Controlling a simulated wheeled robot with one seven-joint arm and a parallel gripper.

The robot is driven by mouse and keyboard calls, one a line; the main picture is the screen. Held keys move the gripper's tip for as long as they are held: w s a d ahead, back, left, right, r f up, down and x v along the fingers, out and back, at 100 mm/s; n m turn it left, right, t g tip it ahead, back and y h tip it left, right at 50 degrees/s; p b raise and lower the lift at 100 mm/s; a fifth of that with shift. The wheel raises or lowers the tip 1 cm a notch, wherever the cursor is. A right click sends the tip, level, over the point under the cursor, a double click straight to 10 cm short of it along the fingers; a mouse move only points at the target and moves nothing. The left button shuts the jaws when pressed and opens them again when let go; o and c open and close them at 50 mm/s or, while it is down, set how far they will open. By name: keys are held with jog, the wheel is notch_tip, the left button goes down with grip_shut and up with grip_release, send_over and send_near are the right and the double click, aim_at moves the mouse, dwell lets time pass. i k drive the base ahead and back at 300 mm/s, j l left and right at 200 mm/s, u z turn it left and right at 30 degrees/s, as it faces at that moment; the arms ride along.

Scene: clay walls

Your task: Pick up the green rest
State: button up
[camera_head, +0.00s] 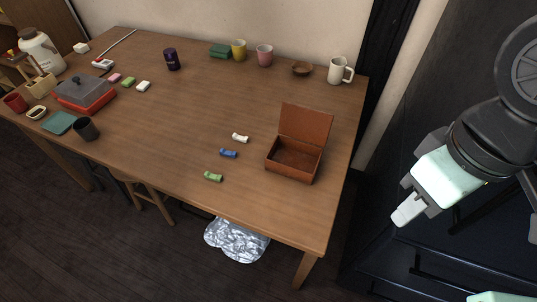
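The green rest (213,176) is a small green piece lying on the wooden table (195,115), near its front edge. A blue rest (228,153) and a white rest (240,137) lie behind it in a loose row. My gripper (403,215) is at the right of the view, past the table's right edge and well apart from the green rest. Its fingers point down and left. From this angle I cannot tell whether the fingers are apart.
An open brown box (294,158) stands right of the rests, its lid upright. Cups, a white mug (340,71) and a wooden bowl (302,69) line the back. A grey-lidded red container (86,94) and several small items crowd the left. The table's middle is clear.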

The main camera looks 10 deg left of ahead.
aim_at(218, 178)
jog(key=j+z, duration=0.25)
jog(key=j, duration=0.15)
jog(key=k+j+z, duration=0.15)
jog(key=j+z, duration=0.15)
jog(key=k+j+z, duration=0.25)
jog(key=j, duration=0.15)
jog(key=j+z, duration=0.3)
jog(key=k+j+z, duration=0.25)
jog(key=k+j, duration=0.5)
jog(key=j, duration=0.15)
jog(key=k+j+z, duration=0.1)
jog(key=k+j, duration=0.45)
jog(key=j, duration=0.15)
